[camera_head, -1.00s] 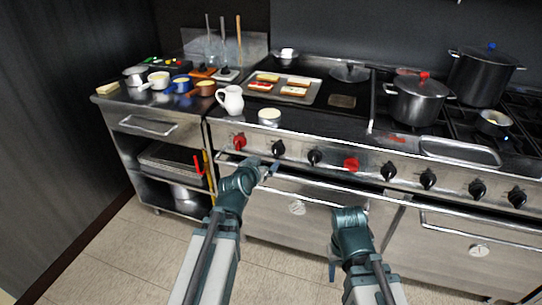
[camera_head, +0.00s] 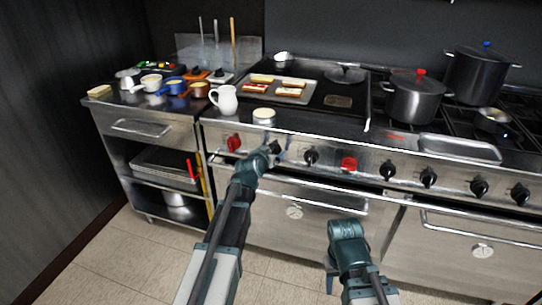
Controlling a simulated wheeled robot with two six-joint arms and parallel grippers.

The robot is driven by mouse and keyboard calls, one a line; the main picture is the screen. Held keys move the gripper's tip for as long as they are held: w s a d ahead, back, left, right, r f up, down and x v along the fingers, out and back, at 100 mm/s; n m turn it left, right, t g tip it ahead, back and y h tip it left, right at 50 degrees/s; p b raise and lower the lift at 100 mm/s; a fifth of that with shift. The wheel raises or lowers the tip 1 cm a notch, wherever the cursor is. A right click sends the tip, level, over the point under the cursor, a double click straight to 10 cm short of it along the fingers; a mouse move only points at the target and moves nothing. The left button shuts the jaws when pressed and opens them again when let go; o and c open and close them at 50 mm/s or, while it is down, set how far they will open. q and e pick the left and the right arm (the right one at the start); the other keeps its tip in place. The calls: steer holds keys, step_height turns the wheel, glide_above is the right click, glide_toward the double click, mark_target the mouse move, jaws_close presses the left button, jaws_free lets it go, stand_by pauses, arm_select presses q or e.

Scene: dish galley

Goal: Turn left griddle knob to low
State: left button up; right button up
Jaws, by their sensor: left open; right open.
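The griddle knobs sit on the steel front panel below the griddle. A red knob (camera_head: 233,144) is at the far left and a black knob (camera_head: 275,148) is just right of it. Another black knob (camera_head: 311,156) and a red knob (camera_head: 349,164) follow to the right. My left gripper (camera_head: 279,146) is open at the first black knob and partly covers it; I cannot tell whether it touches. My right gripper (camera_head: 330,277) is open and empty, low in front of the oven doors. The knob markings are too small to read.
A steel handle rail (camera_head: 310,187) runs below the knobs. Pots stand at the right. The floor in front is clear.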

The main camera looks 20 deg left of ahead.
arm_select(q)
steer(key=c, duration=1.4)
steer(key=shift+o, duration=0.2)
steer(key=shift+a+f+n+h+b, duration=0.15)
steer(key=shift+n+h+b, duration=0.3)
steer(key=shift+n+h, duration=0.5)
steer(key=shift+a+n+h+b, duration=0.15)
steer(key=shift+n+h+b, duration=0.4)
steer(key=shift+n, duration=0.7)
steer(key=o, duration=1.4)
steer(key=shift+c, duration=0.2)
